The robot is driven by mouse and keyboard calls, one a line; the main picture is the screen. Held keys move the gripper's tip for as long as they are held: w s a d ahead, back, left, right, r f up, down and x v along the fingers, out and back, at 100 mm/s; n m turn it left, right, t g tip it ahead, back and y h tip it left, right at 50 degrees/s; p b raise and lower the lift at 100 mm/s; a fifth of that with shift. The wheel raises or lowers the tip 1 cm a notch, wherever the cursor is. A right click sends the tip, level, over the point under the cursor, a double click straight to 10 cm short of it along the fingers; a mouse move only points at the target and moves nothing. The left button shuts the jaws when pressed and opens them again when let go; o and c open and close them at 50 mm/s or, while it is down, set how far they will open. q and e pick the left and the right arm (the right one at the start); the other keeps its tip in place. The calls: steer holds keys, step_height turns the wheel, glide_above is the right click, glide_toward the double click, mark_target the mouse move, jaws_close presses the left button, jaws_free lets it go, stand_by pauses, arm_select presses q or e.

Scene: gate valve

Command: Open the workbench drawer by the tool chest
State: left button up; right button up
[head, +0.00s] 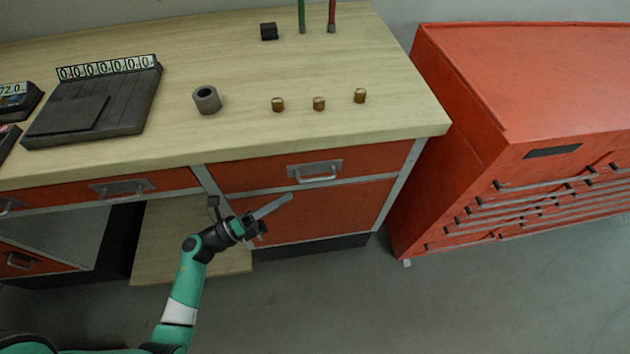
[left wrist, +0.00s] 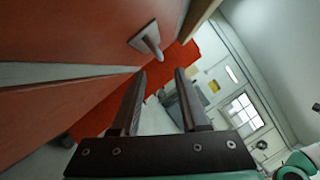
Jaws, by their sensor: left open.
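The workbench drawer (head: 245,177) nearest the tool chest has a red front under the right end of the wooden top, and it looks shut. Its grey metal handle (head: 318,172) is at the middle right of the front. A handle on a red front also shows in the left wrist view (left wrist: 148,41), just beyond the fingertips. My left gripper (head: 268,213) is open and empty, below and left of the handle in the head view. Its two dark fingers (left wrist: 160,75) are apart with nothing between them in the left wrist view. My right gripper is not seen.
The red tool chest (head: 540,100) stands right of the workbench (head: 330,60). A low wooden shelf (head: 180,240) lies left of my gripper. The floor in front is clear.

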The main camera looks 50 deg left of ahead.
mark_target(315, 179)
arm_select(q)
steer(key=b+x, duration=0.1)
steer(key=x, duration=0.8)
steer(key=shift+w+r+b, duration=0.15)
steer(key=shift+w+b, duration=0.15)
steer(key=shift+b, duration=0.05)
jaws_close()
stand_by(0.8)
